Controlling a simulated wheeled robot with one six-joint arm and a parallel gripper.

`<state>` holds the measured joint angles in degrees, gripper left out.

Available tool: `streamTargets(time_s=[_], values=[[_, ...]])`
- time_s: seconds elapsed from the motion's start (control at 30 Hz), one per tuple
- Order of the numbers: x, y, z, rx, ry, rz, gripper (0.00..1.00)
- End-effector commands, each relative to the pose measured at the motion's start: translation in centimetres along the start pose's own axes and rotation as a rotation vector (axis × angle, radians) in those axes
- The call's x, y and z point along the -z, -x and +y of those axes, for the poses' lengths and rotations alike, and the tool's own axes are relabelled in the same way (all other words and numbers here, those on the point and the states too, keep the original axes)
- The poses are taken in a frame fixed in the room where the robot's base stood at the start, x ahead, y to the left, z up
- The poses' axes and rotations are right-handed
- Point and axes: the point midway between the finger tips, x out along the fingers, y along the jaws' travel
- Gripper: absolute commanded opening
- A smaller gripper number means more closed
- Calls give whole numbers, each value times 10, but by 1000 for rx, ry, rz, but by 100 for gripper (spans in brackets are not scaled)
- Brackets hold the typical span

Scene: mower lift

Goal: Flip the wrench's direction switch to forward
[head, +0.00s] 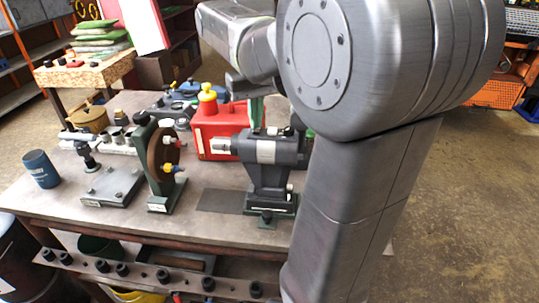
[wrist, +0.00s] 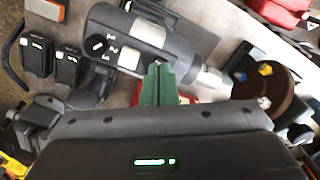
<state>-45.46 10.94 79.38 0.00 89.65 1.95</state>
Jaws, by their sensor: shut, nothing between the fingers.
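The wrench (head: 262,152) is a dark grey power tool with a pale band, held on a stand on the workbench, its nose pointing left in the head view. In the wrist view the wrench (wrist: 130,40) lies across the upper middle, nose pointing lower right. A black round dial (wrist: 97,45) with a white mark sits beside the numbers 1, 2 and 3 on its body. I cannot tell for certain which part is the direction switch. My gripper (wrist: 158,70) has green fingers, shut and empty, close to the wrench's near side. In the head view my arm hides most of it.
A brown disc (head: 163,155) on a green stand is left of the wrench's nose. A red case (head: 222,118) stands behind. Two black battery-like blocks (wrist: 36,57) are at left in the wrist view. A blue cup (head: 40,168) stands at the bench's left end.

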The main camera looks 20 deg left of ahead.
Motion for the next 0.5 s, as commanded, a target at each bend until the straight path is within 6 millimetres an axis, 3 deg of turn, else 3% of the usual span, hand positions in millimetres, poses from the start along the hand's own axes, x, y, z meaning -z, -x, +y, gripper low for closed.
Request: streamTargets(time_s=[0.5], values=[[0, -8, 0, 0, 0, -1, 0]])
